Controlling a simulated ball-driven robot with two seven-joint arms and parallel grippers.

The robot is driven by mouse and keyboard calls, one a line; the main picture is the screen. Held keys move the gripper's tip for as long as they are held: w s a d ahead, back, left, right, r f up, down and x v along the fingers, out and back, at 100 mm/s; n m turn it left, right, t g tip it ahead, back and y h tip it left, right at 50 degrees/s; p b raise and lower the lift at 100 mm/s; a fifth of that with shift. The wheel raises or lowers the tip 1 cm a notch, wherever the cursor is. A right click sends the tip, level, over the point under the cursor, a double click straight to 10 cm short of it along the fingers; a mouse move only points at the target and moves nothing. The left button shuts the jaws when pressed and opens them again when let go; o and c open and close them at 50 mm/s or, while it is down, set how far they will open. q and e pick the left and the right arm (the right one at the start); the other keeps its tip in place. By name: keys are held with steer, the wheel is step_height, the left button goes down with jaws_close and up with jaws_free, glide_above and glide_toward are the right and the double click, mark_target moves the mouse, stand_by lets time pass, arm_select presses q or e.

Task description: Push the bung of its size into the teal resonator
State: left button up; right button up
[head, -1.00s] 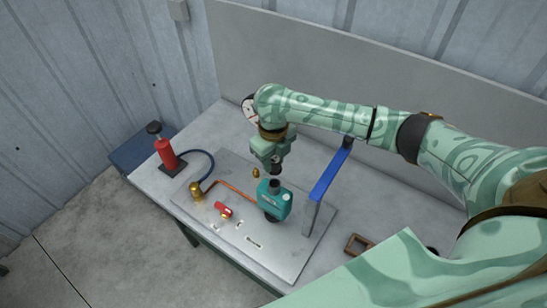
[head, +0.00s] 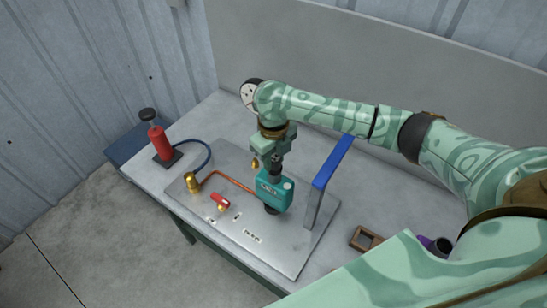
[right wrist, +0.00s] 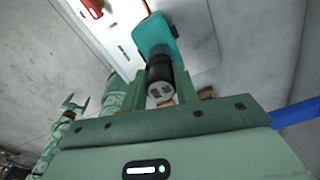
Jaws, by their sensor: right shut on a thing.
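The teal resonator (head: 272,195) stands on the metal plate in the head view, with a dark neck on top. My right gripper (head: 275,154) is directly above it, pointing down and shut on a dark bung (head: 276,167). The bung is in line with the neck and appears to meet it; how deep it sits I cannot tell. In the right wrist view a black cylinder (right wrist: 160,82) lies between the fingers, against the teal resonator (right wrist: 155,38). A small pale-green gripper (right wrist: 73,108) at the left there looks like my left one; its jaws are unclear.
A blue-topped bracket (head: 332,165) rises close to the right of the resonator. A copper pipe (head: 232,181), brass fitting (head: 192,183) and red-handled valve (head: 220,200) are left. A red pump (head: 160,142) stands farther left. A brown frame (head: 366,239) and purple piece (head: 440,245) lie right.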

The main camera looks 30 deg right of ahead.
steer(key=shift+p, duration=0.3)
stand_by(0.6)
steer(key=shift+p, duration=0.4)
stand_by(0.6)
steer(key=shift+p, duration=0.4)
stand_by(0.6)
steer(key=shift+f, duration=0.6)
stand_by(0.6)
